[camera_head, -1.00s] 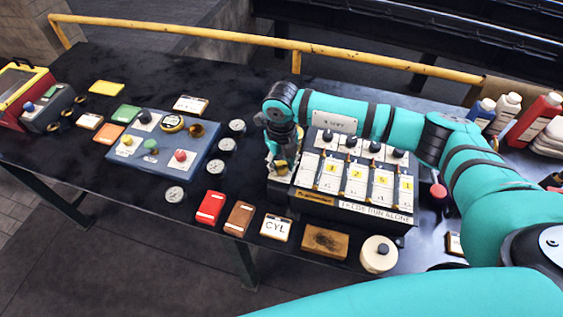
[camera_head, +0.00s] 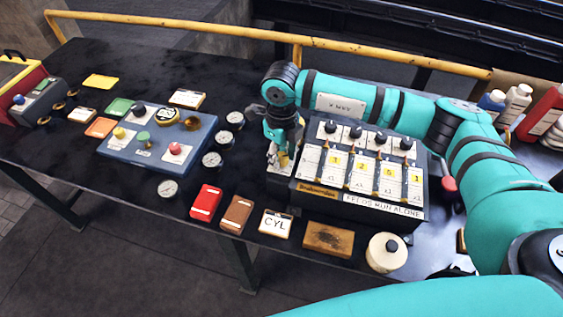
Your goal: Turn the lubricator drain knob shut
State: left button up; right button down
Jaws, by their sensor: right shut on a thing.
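The lubricator (camera_head: 362,210) is a dark box with several white sight panels, black knobs on top and a label strip along its front. A small plate (camera_head: 281,182) with a brass-coloured drain knob (camera_head: 284,161) sits at its left end. My right gripper (camera_head: 279,157) points down over this plate from above. It is shut on the drain knob, though the fingers hide much of it. How far the knob is turned cannot be told. My left gripper is not in view.
A blue-grey control box (camera_head: 130,160) with coloured knobs stands to the left, with round gauges beside it. Red (camera_head: 206,203), brown and CYL blocks, a wooden block (camera_head: 328,238) and a white roll (camera_head: 384,253) line the front edge. Bottles stand far right. A yellow rail (camera_head: 230,31) runs behind.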

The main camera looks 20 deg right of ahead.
aim_at(282, 155)
jog(key=n+b, duration=0.5)
jog(key=b, duration=0.1)
jog(key=n+b, duration=0.4)
jog(key=b, duration=0.2)
jog(key=shift+f+n, duration=0.2)
jog(key=shift+n, duration=0.2)
jog(key=shift+r+n+b, duration=0.15)
jog(key=shift+n+b, duration=0.75)
jog(key=shift+n, duration=0.05)
jog(key=shift+r+n+b, duration=0.1)
jog(key=shift+n+b, duration=0.75)
jog(key=shift+n, duration=0.1)
jog(key=c, duration=0.9)
grip_release()
jog(key=shift+c, duration=0.2)
jog(key=shift+r, duration=0.25)
notch_tip(282, 155, up, 12)
jog(key=shift+f, duration=0.25)
